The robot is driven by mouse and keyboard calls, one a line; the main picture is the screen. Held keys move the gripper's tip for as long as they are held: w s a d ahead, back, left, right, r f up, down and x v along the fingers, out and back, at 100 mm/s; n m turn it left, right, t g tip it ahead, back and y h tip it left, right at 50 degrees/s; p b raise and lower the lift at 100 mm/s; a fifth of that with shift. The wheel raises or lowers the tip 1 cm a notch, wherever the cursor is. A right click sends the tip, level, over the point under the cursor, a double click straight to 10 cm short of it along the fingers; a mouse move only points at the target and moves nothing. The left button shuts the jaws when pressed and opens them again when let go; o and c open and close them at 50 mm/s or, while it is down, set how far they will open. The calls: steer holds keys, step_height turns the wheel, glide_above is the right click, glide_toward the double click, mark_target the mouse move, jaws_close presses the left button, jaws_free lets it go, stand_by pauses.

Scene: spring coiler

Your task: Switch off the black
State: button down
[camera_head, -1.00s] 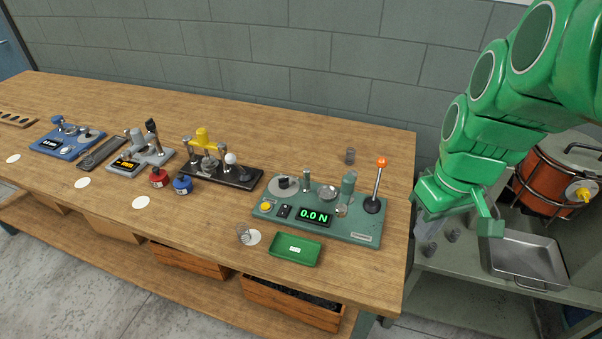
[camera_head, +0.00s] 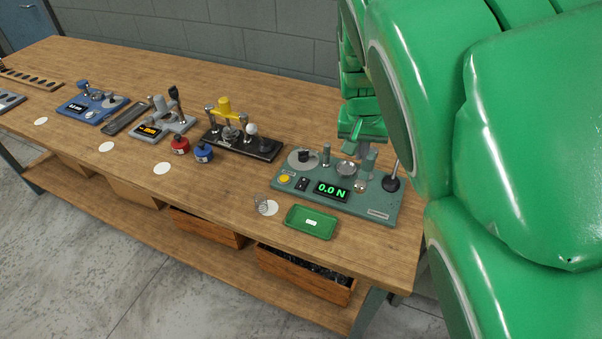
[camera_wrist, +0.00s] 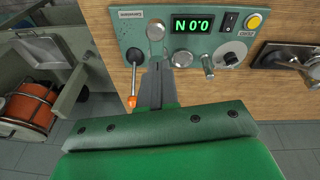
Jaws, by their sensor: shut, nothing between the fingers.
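A green machine (camera_head: 340,203) stands near the table's right end, its display (camera_head: 331,191) lit with "0.0 N". A black rocker switch (camera_head: 303,184) sits left of that display, beside a yellow button (camera_head: 284,179). The switch also shows in the wrist view (camera_wrist: 230,22), clear of my fingers; I cannot tell its position. A black-based device (camera_head: 240,145) with a yellow part and a white knob stands to the left. My gripper (camera_wrist: 157,68) is shut and empty, near the machine's lever side. In the head view my arm hides part of it.
A green tray (camera_head: 311,222) and a clear cup (camera_head: 262,204) are in front of the machine. Red (camera_head: 180,145) and blue (camera_head: 203,153) pots stand further left. The table's front strip is mostly clear.

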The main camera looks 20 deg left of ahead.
steer(key=m+t, duration=0.2)
glide_above(303, 178)
steer(key=s, duration=0.5)
step_height(303, 178, down, 4)
steer(key=shift+s+f, duration=0.1)
steer(key=shift+f, duration=0.1)
steer(key=shift+g, duration=0.3)
steer(key=x, duration=1.4)
steer(key=shift+s+a+f, duration=0.1)
steer(key=shift+s+a, duration=0.2)
steer(key=shift+s, duration=0.1)
